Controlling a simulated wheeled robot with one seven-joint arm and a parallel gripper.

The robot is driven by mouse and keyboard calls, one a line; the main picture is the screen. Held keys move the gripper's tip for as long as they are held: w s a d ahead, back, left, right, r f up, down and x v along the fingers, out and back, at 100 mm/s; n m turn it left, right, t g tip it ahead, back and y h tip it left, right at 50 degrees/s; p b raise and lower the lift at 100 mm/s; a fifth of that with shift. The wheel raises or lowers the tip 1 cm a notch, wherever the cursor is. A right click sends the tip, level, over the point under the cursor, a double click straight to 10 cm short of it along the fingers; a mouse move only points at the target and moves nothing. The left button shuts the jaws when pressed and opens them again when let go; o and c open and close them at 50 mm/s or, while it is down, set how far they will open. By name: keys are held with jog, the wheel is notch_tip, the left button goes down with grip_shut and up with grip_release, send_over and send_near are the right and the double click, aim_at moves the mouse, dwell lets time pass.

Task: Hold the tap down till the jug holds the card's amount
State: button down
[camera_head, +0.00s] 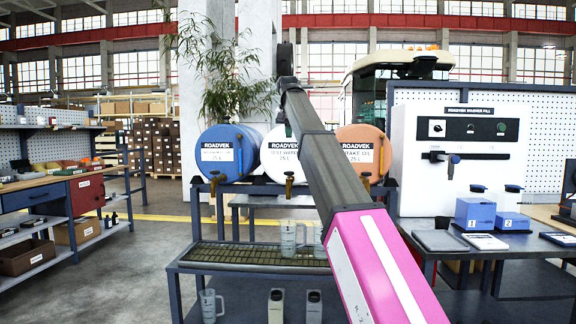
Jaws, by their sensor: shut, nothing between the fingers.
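Three drums lie on a rack: a blue one (222,170), a white one (280,172) and an orange one (378,165), its label reading brake oil. Brass taps hang at their fronts: left tap (214,184), middle tap (289,181), right tap (366,177). A clear jug (289,238) stands on the slatted drip tray (215,256) below the middle tap. A second clear vessel (318,232) stands beside it, partly behind my arm. No fill level is readable. A white card (485,241) lies on the right bench; its writing is unreadable. My gripper does not show.
My arm crosses the middle, covering part of the rack. Another jug (208,304) and two grey containers (276,305) are on the lower shelf. The floor at left is clear.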

jog(key=shift+a+r, duration=0.1)
jog(key=shift+r, duration=0.4)
jog(key=shift+f, duration=0.15)
send_near(289, 173)
jog(key=w+f, duration=0.4)
jog(key=f, duration=0.1)
jog(key=shift+w, duration=0.15)
jog(key=shift+f, duration=0.55)
